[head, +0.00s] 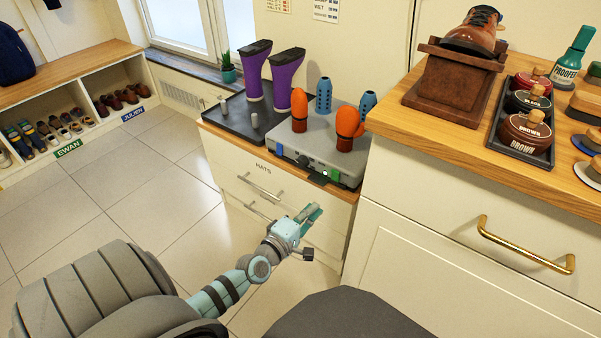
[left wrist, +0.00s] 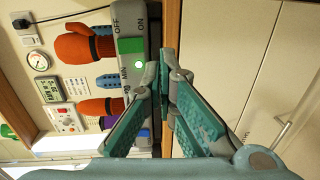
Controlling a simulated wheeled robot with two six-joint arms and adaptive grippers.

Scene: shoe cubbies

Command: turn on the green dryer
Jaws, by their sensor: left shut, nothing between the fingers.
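The dryer (head: 300,150) is a grey box on the drawer unit, with orange mittens and blue vented posts on top. A green switch (head: 334,174) is at the right end of its front. In the left wrist view the green switch (left wrist: 130,45) sits beside the labels OFF and ON, with a bright round light next to it. My left gripper (head: 310,212) is shut and empty, in front of and below the dryer's front. In the left wrist view its fingertips (left wrist: 162,72) are close to the dryer's front edge; I cannot tell whether they touch. My right gripper is not in view.
A black tray (head: 228,127) with purple boots (head: 287,75) is left of the dryer. Drawer handles (head: 260,187) stick out below. A taller wooden-topped cabinet (head: 470,165) with shoe-care items stands close on the right. The tiled floor at left is clear.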

